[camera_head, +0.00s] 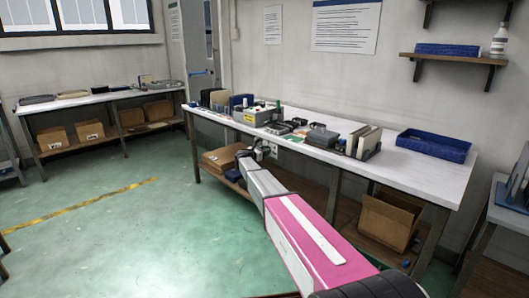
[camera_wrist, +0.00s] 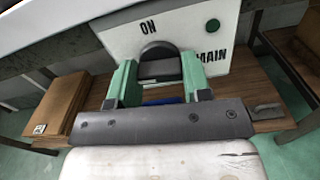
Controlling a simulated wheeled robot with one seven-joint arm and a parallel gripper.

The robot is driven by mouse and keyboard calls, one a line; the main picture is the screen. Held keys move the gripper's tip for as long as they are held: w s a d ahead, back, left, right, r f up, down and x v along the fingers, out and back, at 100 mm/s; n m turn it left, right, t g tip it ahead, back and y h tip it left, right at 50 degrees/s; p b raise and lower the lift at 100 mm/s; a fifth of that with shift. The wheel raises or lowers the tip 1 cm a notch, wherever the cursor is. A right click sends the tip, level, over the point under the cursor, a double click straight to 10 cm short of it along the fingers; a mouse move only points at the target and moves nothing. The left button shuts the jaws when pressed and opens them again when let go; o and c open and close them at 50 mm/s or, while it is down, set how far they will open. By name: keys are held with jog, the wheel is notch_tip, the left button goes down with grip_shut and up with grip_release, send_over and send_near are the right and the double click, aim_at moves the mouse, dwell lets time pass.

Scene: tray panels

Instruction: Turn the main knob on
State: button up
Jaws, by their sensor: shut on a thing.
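The main knob (camera_wrist: 159,67) is dark grey and sits on a white panel (camera_wrist: 110,42) marked ON and MAIN. A rounded dark part shows above its grip bar. My gripper (camera_wrist: 159,62) has its two green fingers on either side of the knob, shut on it. The ON label is above the knob and the MAIN label is to its right. In the camera_head view the white panel (camera_head: 271,148) hangs at the front edge of the workbench (camera_head: 330,158), and my arm reaches to it. The knob is too small to make out there.
A green dot (camera_wrist: 213,25) is on the panel's upper right. Cardboard boxes (camera_wrist: 62,100) lie on the lower shelf to the left. On the bench stand a grey-green case (camera_head: 255,115) and a blue tray (camera_head: 433,145). The floor at left is clear.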

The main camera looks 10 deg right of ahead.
jog(key=shift+m, duration=8.4)
jog(key=shift+s, duration=0.1)
jog(key=o, duration=0.9)
jog(key=v, duration=1)
jog(key=shift+s+a, duration=0.2)
jog(key=shift+a, duration=0.15)
